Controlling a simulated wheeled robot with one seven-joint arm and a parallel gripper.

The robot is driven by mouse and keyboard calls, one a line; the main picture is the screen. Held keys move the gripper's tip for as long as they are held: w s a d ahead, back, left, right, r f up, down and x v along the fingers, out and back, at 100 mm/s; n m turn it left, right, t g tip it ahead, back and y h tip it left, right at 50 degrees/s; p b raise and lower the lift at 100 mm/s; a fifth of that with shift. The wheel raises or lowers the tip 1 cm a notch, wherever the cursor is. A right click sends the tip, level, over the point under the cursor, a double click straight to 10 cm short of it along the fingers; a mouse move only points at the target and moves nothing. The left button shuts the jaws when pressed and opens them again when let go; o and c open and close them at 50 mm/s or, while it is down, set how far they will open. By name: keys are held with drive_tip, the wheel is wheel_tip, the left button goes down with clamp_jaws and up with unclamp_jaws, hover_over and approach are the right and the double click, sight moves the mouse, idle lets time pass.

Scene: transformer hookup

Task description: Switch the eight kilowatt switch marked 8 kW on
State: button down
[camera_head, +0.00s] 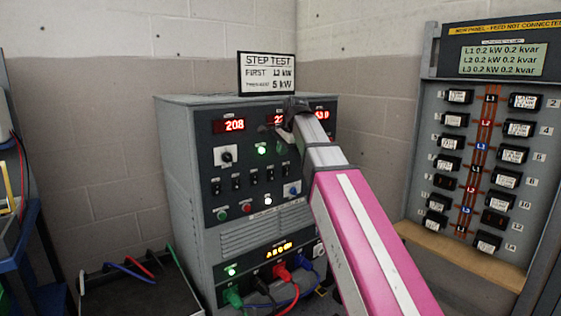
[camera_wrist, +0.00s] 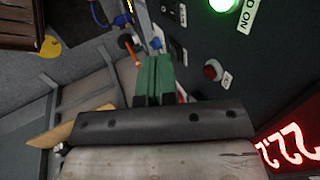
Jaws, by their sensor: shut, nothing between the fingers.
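The grey test cabinet (camera_head: 178,160) stands in the middle of the head view. A row of small black switches (camera_head: 237,184) crosses its front below the rotary knob and green lamp. Their labels are too small to read, so I cannot tell which is marked 8 kW. My gripper (camera_head: 283,122) is in front of the upper right of the panel, above the right end of the row. In the wrist view its green-padded fingers (camera_wrist: 155,78) are shut with nothing between them. A black switch (camera_wrist: 178,51) shows beyond them. I see no clear contact.
A STEP TEST sign (camera_head: 267,74) stands on the cabinet. Red displays (camera_head: 234,125) line its top. Coloured cables (camera_head: 283,275) plug in below. A breaker panel (camera_head: 485,150) stands right, and an open bin with leads (camera_head: 130,290) sits lower left.

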drive_tip(key=shift+w+v, duration=0.2)
drive_tip(key=shift+v, duration=1.05)
drive_tip(key=shift+a, duration=0.15)
drive_tip(key=s+d+f+n+g+h, duration=0.1)
drive_tip(key=d+f+n, duration=0.3)
drive_tip(key=f, duration=1.2)
drive_tip(key=s+d+f+n+g, duration=0.1)
drive_tip(key=s+d+f, duration=0.3)
drive_tip(key=f, duration=0.7)
drive_tip(key=s+d+f+n+g+h, duration=0.1)
drive_tip(key=s+d+f+n, duration=0.2)
drive_tip(key=s+f, duration=0.5)
drive_tip(key=s+d+f+n+g+h, duration=0.1)
drive_tip(key=s+d+f, duration=0.5)
drive_tip(key=f, duration=0.9)
drive_tip(key=shift+s+n, duration=0.3)
drive_tip(key=shift+n, duration=0.6)
drive_tip(key=shift+d, duration=0.1)
